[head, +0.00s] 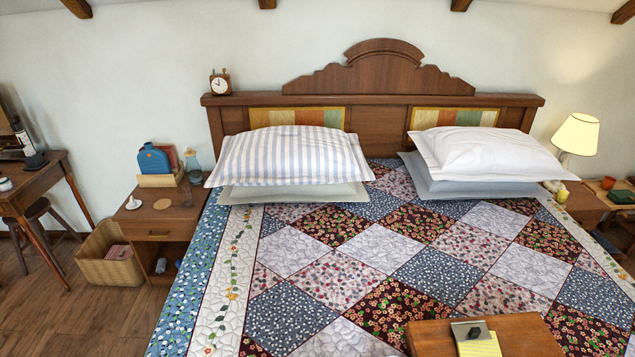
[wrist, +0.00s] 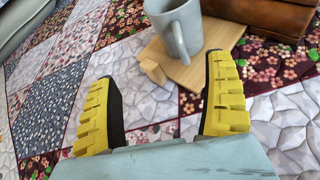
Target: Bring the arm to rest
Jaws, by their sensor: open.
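My gripper (wrist: 162,108) shows in the wrist view with its two yellow-padded fingers spread wide apart. It is open, with nothing between the fingers. It hangs over the patchwork quilt of the bed (wrist: 52,105). Beyond the fingertips a grey mug (wrist: 178,28) stands upright on a light wooden board (wrist: 220,38). A small tan block-like piece (wrist: 153,71) is at the board's near edge. My arm and gripper do not show in the head view.
In the head view a wooden bed tray (head: 430,340) with a clipboard (head: 475,338) is at the bottom edge. Pillows (head: 290,155) lie by the headboard (head: 380,85). A nightstand (head: 150,225) stands left of the bed, and a lit lamp (head: 577,135) stands right. A brown leather-like object (wrist: 262,18) lies behind the mug.

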